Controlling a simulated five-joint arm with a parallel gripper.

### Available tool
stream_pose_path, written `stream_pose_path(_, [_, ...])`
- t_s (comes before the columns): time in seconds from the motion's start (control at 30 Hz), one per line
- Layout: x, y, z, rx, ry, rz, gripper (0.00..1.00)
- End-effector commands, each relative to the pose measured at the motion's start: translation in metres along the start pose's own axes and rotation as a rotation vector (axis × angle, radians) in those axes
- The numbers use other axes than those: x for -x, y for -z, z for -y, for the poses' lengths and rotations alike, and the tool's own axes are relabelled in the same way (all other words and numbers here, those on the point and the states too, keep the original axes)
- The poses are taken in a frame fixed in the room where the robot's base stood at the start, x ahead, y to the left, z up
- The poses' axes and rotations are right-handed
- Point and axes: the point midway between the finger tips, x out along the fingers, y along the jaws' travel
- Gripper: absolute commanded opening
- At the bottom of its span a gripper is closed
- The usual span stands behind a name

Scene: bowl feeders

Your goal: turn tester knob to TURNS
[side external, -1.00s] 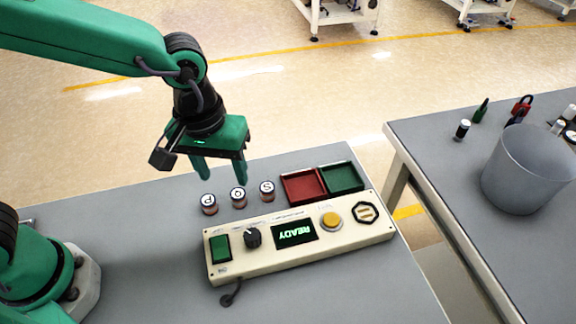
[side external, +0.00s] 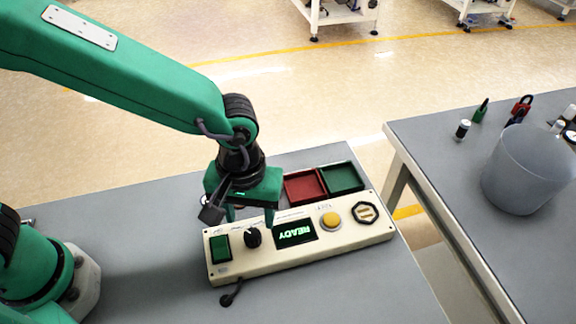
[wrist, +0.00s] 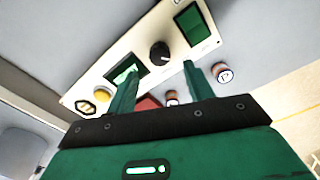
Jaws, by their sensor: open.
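The tester (side external: 345,249) is a long cream box on the grey bench, with a lit display (side external: 295,233) reading READY. Its black knob (side external: 252,238) sits left of the display, with a small pale pointer mark; the labels around it are too small to read. The knob also shows in the wrist view (wrist: 160,52), just beyond the fingertips. My gripper (side external: 250,217) is open and empty, its two fingers pointing down above and behind the knob, apart from it. In the wrist view my gripper (wrist: 160,70) has its fingers either side of the knob's line.
A green square (side external: 220,248) is left of the knob; a yellow button (side external: 331,221) and hexagonal fixture (side external: 365,213) are right. Red (side external: 304,187) and green (side external: 341,177) trays stand behind. A cylinder marked P (wrist: 223,72) stands near my fingers. A grey bin (side external: 525,175) is on the other table.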

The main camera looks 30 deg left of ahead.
Motion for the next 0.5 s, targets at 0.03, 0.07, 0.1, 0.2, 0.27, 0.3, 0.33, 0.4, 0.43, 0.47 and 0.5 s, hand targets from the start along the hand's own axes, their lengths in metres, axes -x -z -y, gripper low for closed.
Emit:
stream_pose_path(0.03, [-0.008, 0.0, 0.001, 0.0, 0.004, 0.002, 0.52])
stream_pose_path(0.07, [-0.011, 0.0, 0.001, 0.0, 0.005, 0.002, 0.52])
stream_pose_path(0.1, [-0.016, 0.0, 0.001, 0.0, 0.004, 0.002, 0.52])
stream_pose_path(0.2, [-0.029, 0.0, 0.001, 0.0, 0.003, 0.001, 0.52])
stream_pose_path(0.27, [-0.035, 0.0, 0.001, 0.0, 0.003, 0.001, 0.52])
stream_pose_path(0.3, [-0.04, 0.0, 0.001, 0.0, 0.003, 0.001, 0.52])
stream_pose_path(0.33, [-0.042, 0.0, 0.001, 0.0, 0.003, 0.001, 0.52])
stream_pose_path(0.4, [-0.047, 0.0, 0.001, 0.0, 0.002, 0.001, 0.52])
stream_pose_path(0.43, [-0.049, 0.0, 0.001, 0.0, 0.002, 0.001, 0.52])
stream_pose_path(0.47, [-0.05, 0.0, 0.001, 0.0, 0.002, 0.001, 0.52])
stream_pose_path(0.5, [-0.052, 0.0, 0.001, 0.0, 0.002, 0.001, 0.52])
